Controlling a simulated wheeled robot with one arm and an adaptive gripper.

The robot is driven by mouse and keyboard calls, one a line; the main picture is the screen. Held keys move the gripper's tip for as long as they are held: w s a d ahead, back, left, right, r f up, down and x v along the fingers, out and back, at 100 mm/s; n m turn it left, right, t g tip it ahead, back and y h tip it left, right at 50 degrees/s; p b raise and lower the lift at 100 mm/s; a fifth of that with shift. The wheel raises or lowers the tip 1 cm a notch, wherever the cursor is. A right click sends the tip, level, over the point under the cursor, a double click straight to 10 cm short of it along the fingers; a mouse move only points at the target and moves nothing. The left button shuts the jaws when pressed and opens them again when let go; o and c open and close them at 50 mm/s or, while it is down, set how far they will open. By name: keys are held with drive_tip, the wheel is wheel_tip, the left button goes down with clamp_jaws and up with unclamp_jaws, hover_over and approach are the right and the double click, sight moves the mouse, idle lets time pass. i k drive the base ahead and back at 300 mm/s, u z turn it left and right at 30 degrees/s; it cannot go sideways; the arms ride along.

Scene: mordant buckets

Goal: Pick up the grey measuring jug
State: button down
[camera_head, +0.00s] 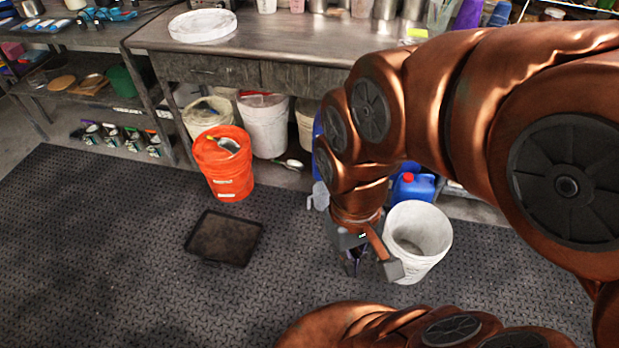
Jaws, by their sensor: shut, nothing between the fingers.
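A pale grey object with what looks like a handle (319,195) shows just left of my arm, near the front of the bench. It may be the grey measuring jug, but my arm hides most of it, so I cannot tell. My gripper (362,268) is shut and empty. In the picture it is below and right of that grey object, over the dark mat and just left of a white bucket (425,262). I cannot tell whether the gripper touches the bucket.
An orange bucket (228,183) with a scoop on top stands left, near a dark tray (212,252) on the mat. White buckets (264,130) and a blue container (415,188) stand by the bench (290,50). The left part of the mat is clear.

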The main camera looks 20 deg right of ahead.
sight(319, 199)
drive_tip(key=z, duration=1.15)
drive_tip(key=i, duration=0.35)
drive_tip(key=u, duration=1.6)
drive_tip(key=i, duration=0.15)
drive_tip(key=u, duration=0.15)
